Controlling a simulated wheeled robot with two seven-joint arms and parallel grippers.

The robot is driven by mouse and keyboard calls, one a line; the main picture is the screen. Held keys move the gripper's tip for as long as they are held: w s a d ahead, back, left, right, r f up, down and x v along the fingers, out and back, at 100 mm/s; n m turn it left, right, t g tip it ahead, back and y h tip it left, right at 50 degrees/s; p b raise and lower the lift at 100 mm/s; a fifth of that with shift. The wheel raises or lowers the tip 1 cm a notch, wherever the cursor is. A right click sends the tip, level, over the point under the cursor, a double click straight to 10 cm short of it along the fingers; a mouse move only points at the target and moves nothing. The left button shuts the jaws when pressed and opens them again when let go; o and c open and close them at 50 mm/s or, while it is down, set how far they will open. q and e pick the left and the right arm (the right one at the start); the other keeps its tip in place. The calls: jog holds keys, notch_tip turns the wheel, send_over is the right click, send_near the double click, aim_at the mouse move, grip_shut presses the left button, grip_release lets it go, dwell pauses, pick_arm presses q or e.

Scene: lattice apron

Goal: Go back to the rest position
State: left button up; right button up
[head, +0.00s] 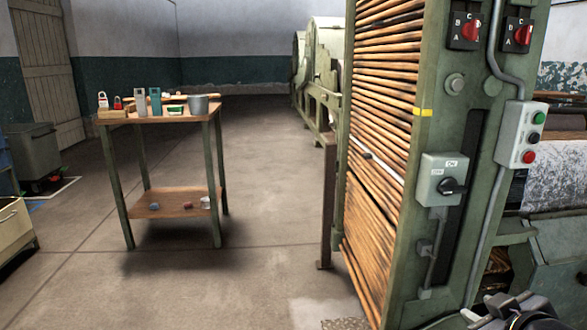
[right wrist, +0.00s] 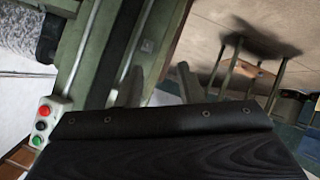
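My right gripper (head: 512,306) shows at the lower right corner of the head view, in front of the green machine and cut off by the picture edge. The black plate hides the lower part of the fingers. My left gripper is not in view.
A green machine frame (head: 450,90) with wooden slats (head: 385,120), red knobs and a switch box (head: 443,180) stands close on the right. A table (head: 160,117) with padlocks and a grey cup stands left of centre. The floor (head: 275,200) between is clear.

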jog(key=s+a+f+m+g+y, duration=0.3)
jog(key=s+a+f, duration=0.2)
jog(key=s+a, duration=0.25)
jog(key=s+a+f+m+g+y, duration=0.25)
jog(key=s+a+f, duration=0.35)
jog(key=s, duration=0.3)
notch_tip(320, 180, up, 36)
jog(key=p, duration=3.5)
jog(key=shift+w+d+m+g+p, duration=0.35)
jog(key=shift+d, duration=0.1)
